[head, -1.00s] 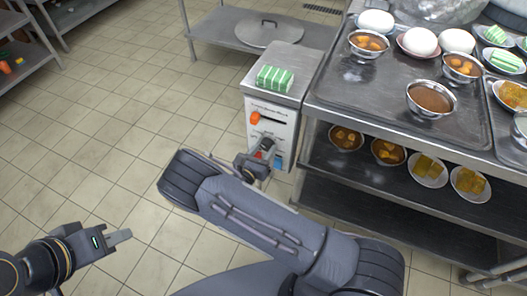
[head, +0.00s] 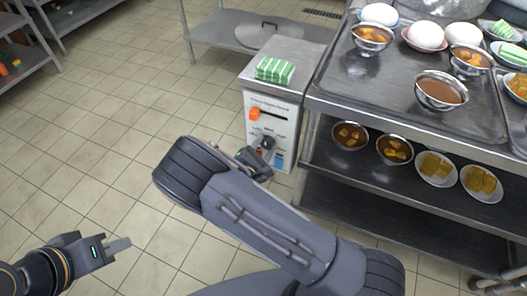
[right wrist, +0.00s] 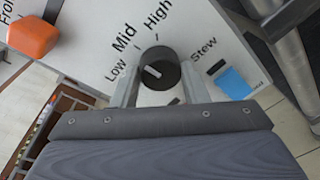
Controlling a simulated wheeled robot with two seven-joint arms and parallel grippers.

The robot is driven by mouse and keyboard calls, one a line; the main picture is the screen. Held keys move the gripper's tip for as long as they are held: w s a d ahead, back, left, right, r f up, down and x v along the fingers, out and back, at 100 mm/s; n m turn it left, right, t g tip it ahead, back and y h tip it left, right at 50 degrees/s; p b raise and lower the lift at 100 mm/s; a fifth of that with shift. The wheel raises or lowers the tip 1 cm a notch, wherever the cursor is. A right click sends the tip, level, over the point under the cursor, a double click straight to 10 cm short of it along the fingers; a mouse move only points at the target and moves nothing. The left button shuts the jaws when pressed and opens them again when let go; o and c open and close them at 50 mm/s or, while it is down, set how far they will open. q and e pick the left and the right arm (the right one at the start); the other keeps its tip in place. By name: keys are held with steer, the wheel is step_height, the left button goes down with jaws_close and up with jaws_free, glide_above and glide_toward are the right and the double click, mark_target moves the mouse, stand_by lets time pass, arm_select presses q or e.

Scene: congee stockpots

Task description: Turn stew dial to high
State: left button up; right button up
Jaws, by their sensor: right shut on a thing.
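The stew dial (right wrist: 158,68) is a round black knob on a white panel, with a white pointer mark directed to the upper left, toward the Low side. The labels Low, Mid, High and Stew surround it. My right gripper (right wrist: 159,84) has a finger on either side of the dial and is shut on it. In the head view, my right gripper (head: 262,158) is at the front of the control box (head: 287,110), beside the dial (head: 267,143). My left gripper (head: 117,246) is over the floor at lower left, away from the box; its finger gap is unclear.
Green-striped packets (head: 275,70) lie on top of the box. A metal cart (head: 345,97) with bowls and plates stands close on the right. Floor at left is clear.

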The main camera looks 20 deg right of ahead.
steer(key=m+b, duration=0.2)
steer(key=b, duration=0.1)
steer(key=m+b, duration=0.2)
steer(key=b, duration=0.1)
steer(key=m+t+b, duration=0.1)
steer(key=m+b, duration=0.1)
steer(key=m, duration=0.1)
steer(key=shift+d+f+y+b, duration=0.1)
steer(key=shift+f+y+b, duration=0.15)
steer(key=shift+y+b, duration=0.15)
steer(key=shift+s+r+m+b, duration=0.1)
steer(key=shift+r+m+b, duration=0.1)
steer(key=shift+m+b, duration=0.7)
steer(key=o, duration=1)
steer(key=shift+c, duration=0.2)
steer(key=p+v, duration=0.1)
steer(key=v, duration=0.6)
steer(key=shift+s, duration=0.35)
